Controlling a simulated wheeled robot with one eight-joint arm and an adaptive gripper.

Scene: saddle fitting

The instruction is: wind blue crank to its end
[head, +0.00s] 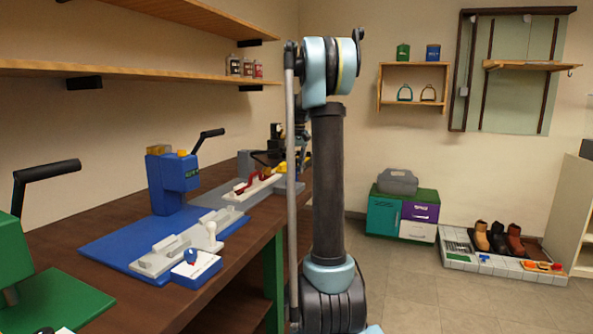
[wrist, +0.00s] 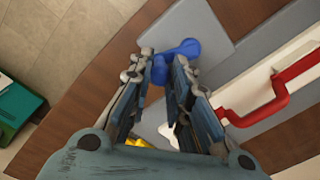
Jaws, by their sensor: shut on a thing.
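The blue crank (wrist: 187,47) shows in the wrist view at the near edge of a grey plate (wrist: 208,22). Its knob end sits between the two fingertips of my gripper (wrist: 161,72), which is shut on it. In the head view my arm hides the crank and most of my gripper. A red bent handle (wrist: 272,100) lies on a white block to the right of my gripper in the wrist view; the red handle (head: 243,185) also shows in the head view on the grey fixture (head: 252,193).
A blue press (head: 172,182) with a black lever and a green press (head: 20,255) stand along the brown bench (head: 190,300). A small cabinet (head: 400,212) and a tray of boots (head: 500,265) stand by the far wall. The floor between is clear.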

